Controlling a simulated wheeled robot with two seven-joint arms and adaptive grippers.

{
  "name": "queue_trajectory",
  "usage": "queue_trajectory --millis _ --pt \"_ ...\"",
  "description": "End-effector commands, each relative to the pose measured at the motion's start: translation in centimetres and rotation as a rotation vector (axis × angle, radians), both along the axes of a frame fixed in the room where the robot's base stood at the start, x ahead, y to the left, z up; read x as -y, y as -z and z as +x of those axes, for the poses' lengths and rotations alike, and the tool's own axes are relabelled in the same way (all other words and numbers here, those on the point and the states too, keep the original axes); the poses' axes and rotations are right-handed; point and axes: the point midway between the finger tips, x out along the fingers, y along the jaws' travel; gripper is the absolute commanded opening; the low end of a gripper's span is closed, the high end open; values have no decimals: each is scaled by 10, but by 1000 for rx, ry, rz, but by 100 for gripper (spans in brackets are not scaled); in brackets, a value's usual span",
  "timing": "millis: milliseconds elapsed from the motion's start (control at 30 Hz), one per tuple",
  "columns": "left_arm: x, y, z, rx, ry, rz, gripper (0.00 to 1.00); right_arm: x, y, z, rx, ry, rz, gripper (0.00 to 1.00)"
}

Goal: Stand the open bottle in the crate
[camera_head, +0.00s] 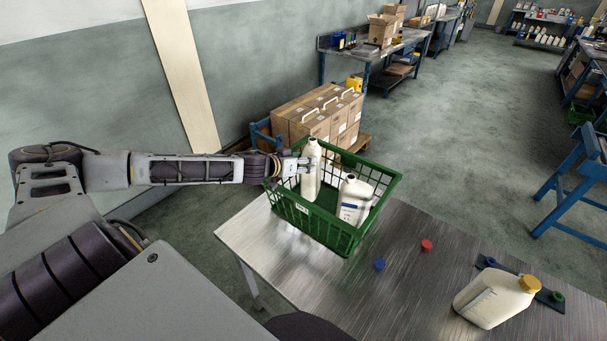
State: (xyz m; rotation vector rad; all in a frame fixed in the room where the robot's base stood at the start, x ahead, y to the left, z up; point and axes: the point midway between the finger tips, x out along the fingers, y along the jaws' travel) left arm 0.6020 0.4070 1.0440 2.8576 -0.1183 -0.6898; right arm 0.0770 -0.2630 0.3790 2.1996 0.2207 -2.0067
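The green crate (345,238) stands on the metal table. A tall white bottle (311,180) is upright inside its left part, with no coloured cap visible on its top. My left gripper (304,165) reaches over the crate's left rim and appears shut on this bottle's upper part. Whether the bottle's base touches the crate floor is hard to tell. A second white bottle (353,203) with a label stands in the crate's right part, its top also without a coloured cap. My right gripper is not in view.
A blue cap (379,265) and a red cap (426,245) lie on the metal table (400,295). Cardboard boxes (320,115) stand behind the crate.

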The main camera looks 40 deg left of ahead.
Motion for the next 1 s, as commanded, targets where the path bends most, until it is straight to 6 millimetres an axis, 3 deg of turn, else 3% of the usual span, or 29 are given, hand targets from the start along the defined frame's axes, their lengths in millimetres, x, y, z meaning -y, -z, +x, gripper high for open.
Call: queue_trajectory --millis 567,1000 --pt "0 11 0 0 0 -1 0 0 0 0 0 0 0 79" --pt "0 45 0 0 -1 0 0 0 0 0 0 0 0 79"
